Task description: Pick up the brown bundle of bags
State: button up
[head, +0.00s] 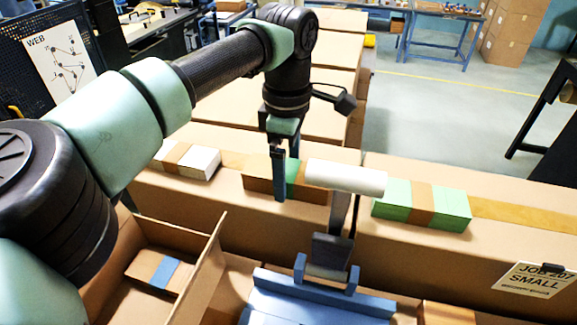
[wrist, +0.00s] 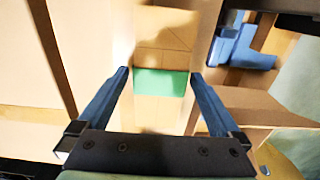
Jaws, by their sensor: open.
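A brown bundle of bags with a green band (head: 257,184) lies on a carton top in the middle of the head view. My gripper (head: 279,172) is above or beside it, pointing down, and one blue finger hides part of the bundle. In the wrist view the brown bundle (wrist: 165,35) and its green band show between and beyond the open fingertips (wrist: 160,73). The fingers appear apart from it, and nothing is held. Another brown bundle, with a blue band (head: 145,267), lies inside an open box at lower left.
A white bundle with a brown band (head: 200,162) lies to the left and a green bundle with a brown band (head: 452,211) to the right. A white roll (head: 345,178) on a post stands close right of my gripper. The open box (head: 205,262) has raised flaps.

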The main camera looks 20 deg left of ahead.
jog(key=shift+f, duration=0.45)
jog(key=shift+c, duration=0.3)
jog(key=shift+r, duration=0.1)
jog(key=c, duration=1.4)
